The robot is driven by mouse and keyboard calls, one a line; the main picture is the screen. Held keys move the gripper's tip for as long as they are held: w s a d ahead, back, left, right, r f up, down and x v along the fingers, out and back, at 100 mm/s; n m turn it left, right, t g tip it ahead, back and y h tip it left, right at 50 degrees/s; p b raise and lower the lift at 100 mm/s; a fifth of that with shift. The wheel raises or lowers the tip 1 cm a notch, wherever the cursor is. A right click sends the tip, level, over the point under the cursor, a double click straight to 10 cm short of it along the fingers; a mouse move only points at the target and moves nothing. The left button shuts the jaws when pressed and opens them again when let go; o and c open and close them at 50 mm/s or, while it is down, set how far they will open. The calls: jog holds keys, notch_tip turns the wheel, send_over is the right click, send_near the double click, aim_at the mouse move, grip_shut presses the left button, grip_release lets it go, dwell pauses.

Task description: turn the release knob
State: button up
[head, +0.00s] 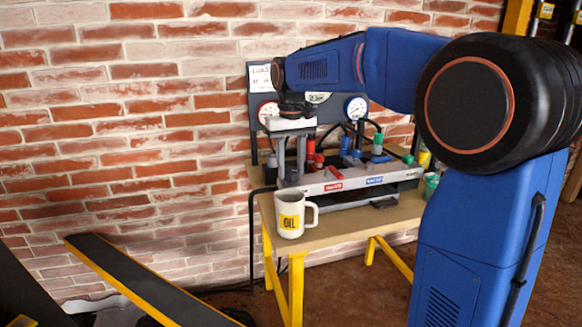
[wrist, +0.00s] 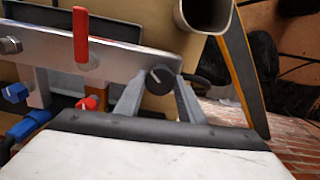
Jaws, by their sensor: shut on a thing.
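The release knob (wrist: 160,78) is a small round black knob with a pale pointer line, at the end of the grey metal manifold (wrist: 120,60). My gripper (wrist: 159,88) has its two grey fingers on either side of the knob and is shut on it. In the head view my gripper (head: 291,165) reaches down to the left end of the manifold (head: 345,184) on the bench. The knob itself is hidden there. In the wrist view a red lever (wrist: 81,35) stands farther along the manifold.
A white OIL mug (head: 289,213) stands at the front left of the wooden bench (head: 330,226), close to my gripper. Red and blue valves (head: 375,144) crowd the manifold. A gauge panel (head: 340,110) stands behind. A brick wall (head: 130,130) backs the bench.

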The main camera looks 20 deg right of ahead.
aim_at(292, 170)
jog(key=n, duration=0.4)
jog(key=shift+n, duration=2)
jog(key=o, duration=1)
jog(key=shift+o, duration=0.2)
notch_tip(292, 170, up, 17)
jog(key=shift+r, duration=0.2)
